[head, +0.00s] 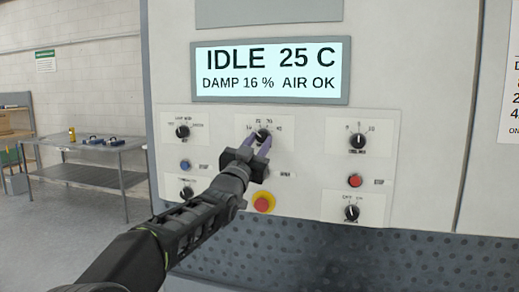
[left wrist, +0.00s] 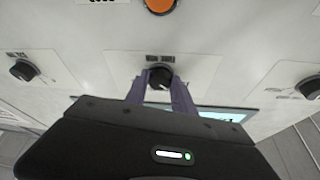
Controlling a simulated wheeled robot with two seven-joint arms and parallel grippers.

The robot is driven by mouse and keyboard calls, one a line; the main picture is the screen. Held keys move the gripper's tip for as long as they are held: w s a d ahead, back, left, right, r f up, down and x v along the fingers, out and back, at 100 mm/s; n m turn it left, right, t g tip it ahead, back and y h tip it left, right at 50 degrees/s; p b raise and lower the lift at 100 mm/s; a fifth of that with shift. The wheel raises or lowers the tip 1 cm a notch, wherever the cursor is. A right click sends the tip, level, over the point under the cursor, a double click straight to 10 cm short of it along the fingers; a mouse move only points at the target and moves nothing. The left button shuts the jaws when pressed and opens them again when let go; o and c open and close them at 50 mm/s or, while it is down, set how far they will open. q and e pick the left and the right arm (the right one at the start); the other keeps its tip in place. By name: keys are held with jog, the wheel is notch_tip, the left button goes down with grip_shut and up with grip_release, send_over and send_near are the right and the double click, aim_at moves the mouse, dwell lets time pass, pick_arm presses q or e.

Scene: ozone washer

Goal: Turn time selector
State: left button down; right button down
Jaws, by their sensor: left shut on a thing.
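A row of black selector knobs sits on the white panel of the washer. My left gripper (head: 262,143) reaches up to the middle knob (head: 263,135), which has small numbers printed around it. Its two purple fingers are shut on this knob, one on each side. In the left wrist view, the same knob (left wrist: 159,77) shows between the fingertips, with a pale pointer mark on its face. My right gripper is not in view.
Other knobs sit at upper left (head: 182,132), upper right (head: 358,141), lower left (head: 187,192) and lower right (head: 352,213). A red-and-yellow stop button (head: 264,202) is below the gripper. A lit display (head: 270,71) is above. A metal table (head: 85,178) stands left.

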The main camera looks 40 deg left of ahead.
pick_arm(q)
jog(key=shift+m, duration=0.6)
jog(key=shift+a+r+m+h+p, duration=0.15)
jog(key=shift+m+h+p, duration=0.25)
jog(key=shift+m+h, duration=0.6)
jog(key=m+h+p, duration=0.1)
jog(key=m, duration=0.2)
jog(key=shift+s+r+p, duration=0.1)
jog(key=shift+p, duration=0.2)
jog(key=shift+m+h+p, duration=0.3)
jog(key=shift+m+p, duration=0.05)
jog(key=shift+m, duration=0.35)
jog(key=c, duration=1.1)
grip_release()
jog(key=shift+o, duration=0.2)
